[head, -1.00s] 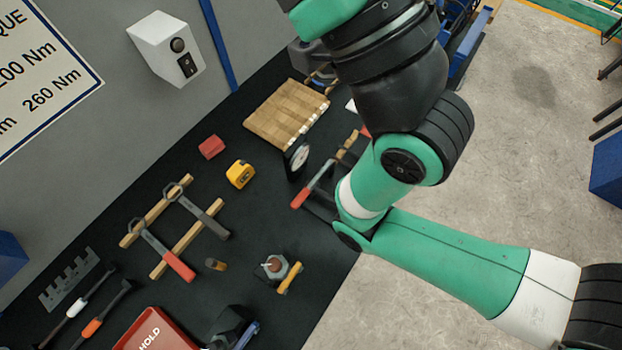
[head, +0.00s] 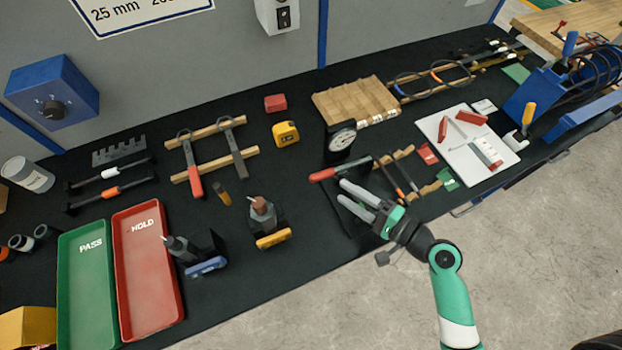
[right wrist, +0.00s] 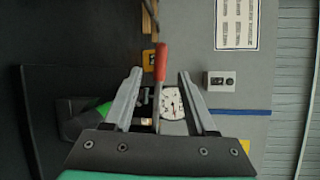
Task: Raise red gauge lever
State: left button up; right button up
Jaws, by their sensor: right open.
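The gauge lever has a red handle (head: 323,175) and a pale bar running right past the dial gauge (head: 342,140), which stands on a black stand. The handle points left in the head view. My right gripper (head: 341,190) is open, its two grey fingers just to the near side of the handle in that view. In the right wrist view the red handle (right wrist: 161,62) appears between the spread fingers (right wrist: 161,74), with the white dial (right wrist: 172,102) behind them. I cannot tell whether a finger touches the lever. My left gripper is out of view.
A yellow tape measure (head: 286,134) and a red block (head: 275,103) lie behind the lever. A wooden board (head: 352,100) lies beyond the gauge. A rack with thin tools (head: 400,172) is to the right. Bare black mat (head: 290,205) shows to the left.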

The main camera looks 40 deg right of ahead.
jog(key=shift+w+d, duration=0.25)
jog(key=shift+d, duration=0.1)
jog(key=w, duration=0.3)
jog(key=w+f, duration=0.1)
jog(key=w, duration=0.3)
jog(key=w+a, duration=0.1)
jog(key=w, duration=0.3)
jog(key=shift+w+a+f+b, duration=0.1)
jog(key=shift+w+f+b, duration=0.05)
jog(key=shift+f+b, duration=0.25)
grip_shut()
dwell(0.6)
